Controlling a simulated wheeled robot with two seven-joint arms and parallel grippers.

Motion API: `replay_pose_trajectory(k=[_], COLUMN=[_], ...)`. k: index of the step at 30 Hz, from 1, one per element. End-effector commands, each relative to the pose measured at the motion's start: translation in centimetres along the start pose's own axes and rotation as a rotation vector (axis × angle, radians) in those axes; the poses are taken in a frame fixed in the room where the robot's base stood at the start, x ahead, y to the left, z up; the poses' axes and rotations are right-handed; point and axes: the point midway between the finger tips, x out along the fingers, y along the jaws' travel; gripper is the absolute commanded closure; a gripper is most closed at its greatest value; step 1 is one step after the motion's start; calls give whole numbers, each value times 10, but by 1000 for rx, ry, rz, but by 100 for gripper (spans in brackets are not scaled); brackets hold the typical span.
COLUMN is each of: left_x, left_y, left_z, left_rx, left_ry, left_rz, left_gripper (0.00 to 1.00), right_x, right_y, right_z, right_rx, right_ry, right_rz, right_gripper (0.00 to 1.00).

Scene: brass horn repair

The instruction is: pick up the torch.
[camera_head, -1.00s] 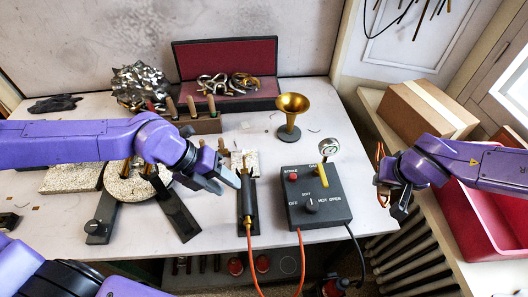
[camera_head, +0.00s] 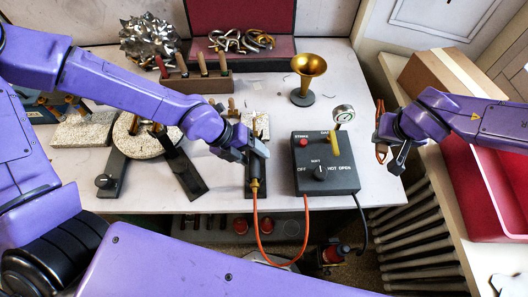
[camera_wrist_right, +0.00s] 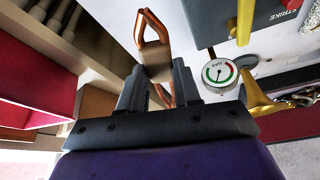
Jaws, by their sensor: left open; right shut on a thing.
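The torch (camera_head: 254,184), with a brass fitting and an orange hose at its near end, lies in a dark holder at the front edge of the bench. My left gripper (camera_head: 258,152) is open at the torch's far part, and its fingers hide much of the torch. I cannot tell if they touch it. My right gripper (camera_head: 397,158) is to the right of the control box, shut on a bent copper piece (camera_head: 381,152). In the right wrist view, the copper piece (camera_wrist_right: 152,50) stands up between the fingers.
A black control box (camera_head: 325,178) with knobs stands right of the torch, with a gauge (camera_head: 344,114) behind it. A brass horn bell (camera_head: 308,66) stands farther back. A round pad (camera_head: 140,142) on a dark stand is to the left. A pink bin (camera_head: 490,190) is at right.

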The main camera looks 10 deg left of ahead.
Motion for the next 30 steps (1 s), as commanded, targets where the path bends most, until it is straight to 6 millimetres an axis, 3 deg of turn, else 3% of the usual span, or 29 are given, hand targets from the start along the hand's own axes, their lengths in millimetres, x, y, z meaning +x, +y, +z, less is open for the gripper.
replay_pose_trajectory(k=[3, 10, 15, 24, 30], left_x=[12, 12, 12, 9, -26], left_y=[0, 0, 0, -3, -27], left_z=[0, 0, 0, 1, 2], left_rx=[1, 0, 1, 1, 3], left_ry=[1, 0, 0, -2, -6], left_rz=[1, -2, -1, -3, -9], left_gripper=[40, 43, 94, 94, 94], right_x=[0, 0, 0, 1, 3], right_y=[0, 0, 1, 1, 0], right_z=[0, 0, 0, 0, 1], right_rx=[0, 1, 1, 1, 1], right_ry=[0, 0, 0, 0, 0], right_rz=[0, 0, 0, 0, 0], right_gripper=[98, 98, 98, 98, 98])
